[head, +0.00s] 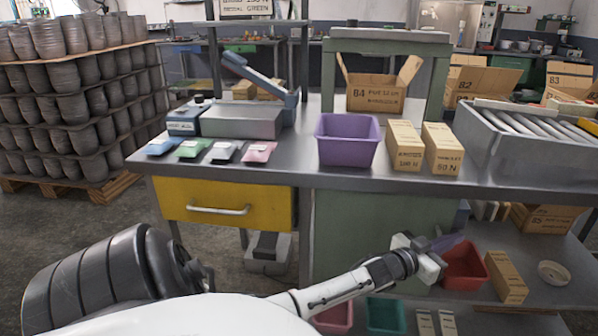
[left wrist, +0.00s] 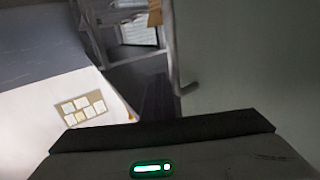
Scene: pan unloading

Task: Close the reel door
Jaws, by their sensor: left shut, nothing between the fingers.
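A grey-green panel (head: 345,225) sits under the right half of the table, beside the yellow drawer; it looks like the reel door. My left arm crosses its lower part, and I cannot tell how far it stands open. My left gripper (head: 438,262) is at the panel's lower right edge, shut and empty; I cannot tell whether it touches the panel. In the left wrist view a plain grey-green surface (left wrist: 245,60), probably the same panel, fills the right side. My right gripper is not in view.
A yellow drawer (head: 225,203) with a metal handle is left of the panel. A red bin (head: 465,268) and a carton (head: 506,277) stand on the low shelf right of my gripper. A purple bin (head: 347,150) and cartons (head: 405,147) are on the tabletop.

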